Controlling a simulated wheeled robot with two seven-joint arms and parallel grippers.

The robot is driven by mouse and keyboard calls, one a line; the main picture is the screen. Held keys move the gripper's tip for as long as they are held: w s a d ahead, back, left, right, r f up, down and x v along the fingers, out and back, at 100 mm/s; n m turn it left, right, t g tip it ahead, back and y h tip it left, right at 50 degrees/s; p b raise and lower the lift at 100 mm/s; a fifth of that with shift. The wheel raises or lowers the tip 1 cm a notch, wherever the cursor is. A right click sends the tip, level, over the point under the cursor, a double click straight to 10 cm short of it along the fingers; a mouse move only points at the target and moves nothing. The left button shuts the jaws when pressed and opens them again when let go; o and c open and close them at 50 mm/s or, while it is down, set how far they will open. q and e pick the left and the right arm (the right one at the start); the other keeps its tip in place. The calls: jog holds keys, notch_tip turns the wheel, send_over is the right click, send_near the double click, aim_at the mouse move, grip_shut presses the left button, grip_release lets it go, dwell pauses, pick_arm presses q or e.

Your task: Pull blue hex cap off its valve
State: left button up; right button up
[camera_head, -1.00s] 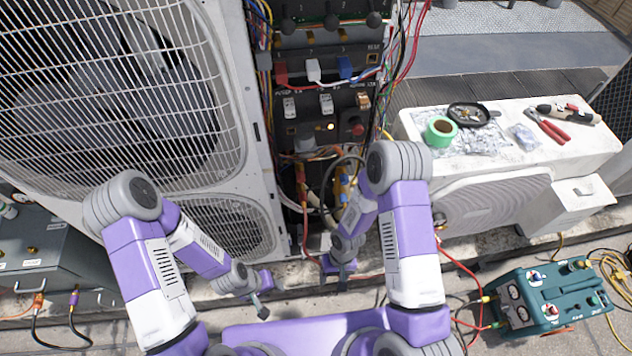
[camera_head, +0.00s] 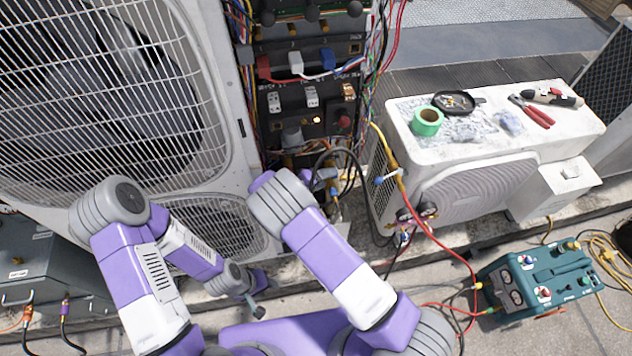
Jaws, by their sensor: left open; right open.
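Small blue parts (camera_head: 327,174) show among pipes and cables low in the open condenser's service bay; at this size I cannot tell which is the hex cap or how it sits on its valve. My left gripper (camera_head: 258,309) is open and empty, low in front of the condenser and apart from the valves. My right arm reaches up toward the bay, with its elbow just left of the blue parts. The elbow hides the forearm's end, so I cannot see my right gripper.
The large grilled condenser (camera_head: 232,200) stands at left. A black cable (camera_head: 345,152) loops over the bay's lower part. A white unit (camera_head: 440,148) at right bears green tape (camera_head: 428,121), a black dish and pliers. A teal machine (camera_head: 540,285) with hoses stands on the floor at lower right.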

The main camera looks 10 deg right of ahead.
jog(key=shift+x, duration=1.65)
jog(key=shift+s, duration=0.1)
grip_shut()
